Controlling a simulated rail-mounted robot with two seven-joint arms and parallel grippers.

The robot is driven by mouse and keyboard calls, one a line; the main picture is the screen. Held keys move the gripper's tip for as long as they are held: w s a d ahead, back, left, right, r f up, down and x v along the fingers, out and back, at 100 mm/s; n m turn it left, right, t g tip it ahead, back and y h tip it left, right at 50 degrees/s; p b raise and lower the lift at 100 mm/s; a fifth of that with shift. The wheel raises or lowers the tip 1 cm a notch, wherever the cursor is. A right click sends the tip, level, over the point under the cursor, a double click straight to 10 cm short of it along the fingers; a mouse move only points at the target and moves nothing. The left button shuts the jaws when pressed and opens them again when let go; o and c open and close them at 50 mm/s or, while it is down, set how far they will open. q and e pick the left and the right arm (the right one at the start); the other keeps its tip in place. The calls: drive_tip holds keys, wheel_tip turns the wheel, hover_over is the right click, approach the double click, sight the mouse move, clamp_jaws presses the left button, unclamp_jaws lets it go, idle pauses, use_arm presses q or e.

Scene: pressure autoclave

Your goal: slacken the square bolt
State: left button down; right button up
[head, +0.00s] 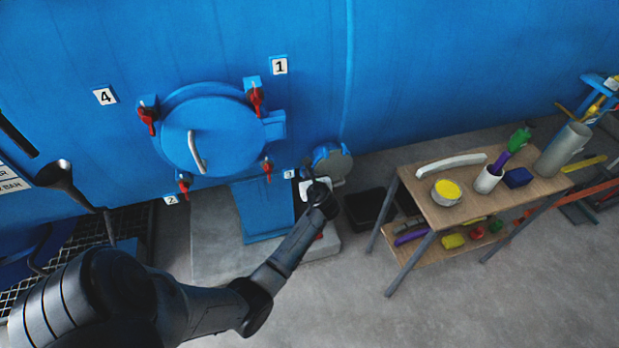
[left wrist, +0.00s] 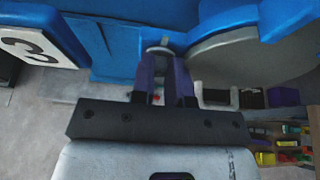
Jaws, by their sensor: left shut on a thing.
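My left gripper (head: 312,184) is at the small round blue-rimmed port (head: 331,160) low on the blue vessel, right of the large door. In the left wrist view the dark fingers of my left gripper (left wrist: 164,62) are close together at a pale metal piece (left wrist: 160,48) beside the grey port face (left wrist: 255,55). This piece seems to be the square bolt, and the fingers are shut on it. Its shape is mostly hidden by the fingers. My right gripper is not in view.
The large blue door (head: 210,135) has red-handled clamps around it and numbered plates nearby. A wooden table (head: 433,215) with tools and containers stands to the right. A black bin (head: 366,208) sits between port and table. The floor in front is clear.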

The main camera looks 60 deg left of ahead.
use_arm(q)
drive_tip(key=shift+s+f+n+t+y+b, duration=0.1)
drive_tip(key=shift+f+n+t+y+b, duration=0.65)
drive_tip(key=shift+n+b, duration=4.25)
drive_tip(key=shift+s+f+n+t+y+b, duration=0.1)
drive_tip(key=shift+n+t+y+b, duration=1.35)
drive_tip(key=shift+n+b, duration=3.5)
drive_tip(key=shift+s+f+n+t+y+b, duration=0.1)
drive_tip(key=shift+f+n+t+y+b, duration=0.6)
drive_tip(key=shift+n+b, duration=4.3)
drive_tip(key=m+b, duration=0.2)
drive_tip(key=shift+r+m+t+y+b, duration=0.3)
drive_tip(key=shift+r+m+t+b, duration=0.05)
drive_tip(key=shift+t, duration=0.05)
